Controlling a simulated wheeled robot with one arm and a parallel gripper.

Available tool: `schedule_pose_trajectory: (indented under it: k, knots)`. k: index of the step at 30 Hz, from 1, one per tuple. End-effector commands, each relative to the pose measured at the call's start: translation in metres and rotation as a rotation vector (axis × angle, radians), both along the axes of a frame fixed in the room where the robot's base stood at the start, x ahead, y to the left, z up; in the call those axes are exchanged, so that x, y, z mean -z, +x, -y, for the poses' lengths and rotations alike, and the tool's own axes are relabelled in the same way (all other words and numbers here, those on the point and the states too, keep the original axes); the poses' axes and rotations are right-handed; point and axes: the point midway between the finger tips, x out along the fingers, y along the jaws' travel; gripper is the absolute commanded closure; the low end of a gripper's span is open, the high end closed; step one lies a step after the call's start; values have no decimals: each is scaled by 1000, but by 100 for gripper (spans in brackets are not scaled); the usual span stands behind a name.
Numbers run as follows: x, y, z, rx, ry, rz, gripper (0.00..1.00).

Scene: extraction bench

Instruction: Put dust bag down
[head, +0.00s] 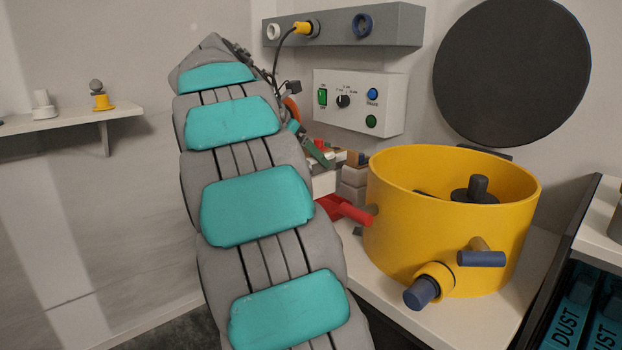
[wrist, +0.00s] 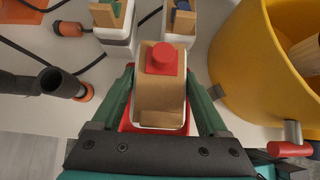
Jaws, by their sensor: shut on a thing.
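In the wrist view, a brown dust bag (wrist: 160,98) with a red cap sits between the two green fingers of my gripper (wrist: 159,72). The fingers are closed on its sides. A red and white edge shows beneath the bag; I cannot tell whether it touches anything below. In the head view, my arm hides most of the gripper; part of a green finger (head: 318,152) shows beside the arm, above the bench. The held bag is not clearly seen there.
A yellow drum (head: 450,235) stands on the bench to the right. Two brown-topped units, one with a green knob (wrist: 110,15) and one with a blue knob (wrist: 182,18), stand just beyond the held bag. A black hose end (wrist: 65,84) lies to the left. A control box (head: 360,100) is on the wall.

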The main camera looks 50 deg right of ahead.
Motion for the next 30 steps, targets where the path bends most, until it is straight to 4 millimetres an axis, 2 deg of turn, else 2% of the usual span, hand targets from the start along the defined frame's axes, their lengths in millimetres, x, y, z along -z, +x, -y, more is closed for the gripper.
schedule_pose_trajectory:
  k: [5,13,25,26,30]
  knots:
    - [10,0,0,0,0,-4,85]
    - [42,-1,0,0,1,-6,85]
    - [45,0,0,1,0,-4,85]
    - [45,0,0,1,0,-2,20]
    - [45,0,0,1,0,-2,4]
